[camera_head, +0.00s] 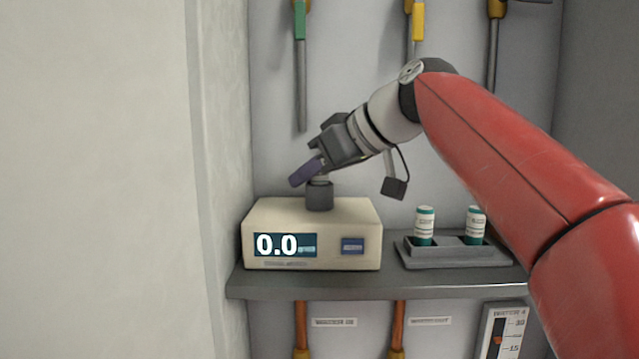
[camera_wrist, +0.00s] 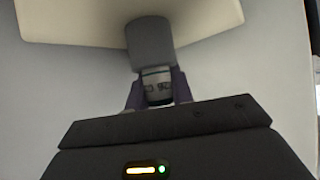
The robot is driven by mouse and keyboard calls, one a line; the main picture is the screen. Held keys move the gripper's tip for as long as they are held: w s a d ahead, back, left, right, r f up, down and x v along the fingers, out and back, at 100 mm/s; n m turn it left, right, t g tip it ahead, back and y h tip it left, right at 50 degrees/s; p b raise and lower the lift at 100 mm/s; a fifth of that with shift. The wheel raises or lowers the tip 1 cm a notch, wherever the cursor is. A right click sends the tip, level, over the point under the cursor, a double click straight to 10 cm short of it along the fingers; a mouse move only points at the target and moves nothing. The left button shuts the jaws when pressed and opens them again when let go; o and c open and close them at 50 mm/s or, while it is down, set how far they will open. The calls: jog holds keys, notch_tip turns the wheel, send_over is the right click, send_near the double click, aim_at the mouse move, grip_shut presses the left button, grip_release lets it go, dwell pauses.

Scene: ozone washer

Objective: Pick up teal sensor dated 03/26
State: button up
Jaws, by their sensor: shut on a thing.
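My gripper (camera_head: 312,172) is at the top of the cream meter's dark grey socket. In the wrist view its purple fingers (camera_wrist: 158,92) are shut on a small white sensor (camera_wrist: 156,80) with a teal band. One end of this sensor meets the grey socket (camera_wrist: 150,40); I cannot tell how deep it sits. Dark marks show on its label, but I cannot read a date. Two white and teal sensors (camera_head: 424,226) (camera_head: 475,225) stand upright in the grey tray to the right. Their dates are too small to read.
The cream meter (camera_head: 258,218) reads 0.0 and stands on a grey shelf (camera_head: 330,287). The grey tray (camera_head: 455,257) has an empty slot between its two sensors. Pipes with green and yellow handles run down the wall behind. A wall edge is close on the left.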

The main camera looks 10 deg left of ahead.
aim_at(311, 182)
grip_shut()
notch_tip(311, 182, up, 8)
jog(key=p, duration=0.4)
jog(key=shift+r+p, duration=0.2)
jog(key=shift+p, duration=0.2)
jog(key=shift+r, duration=0.8)
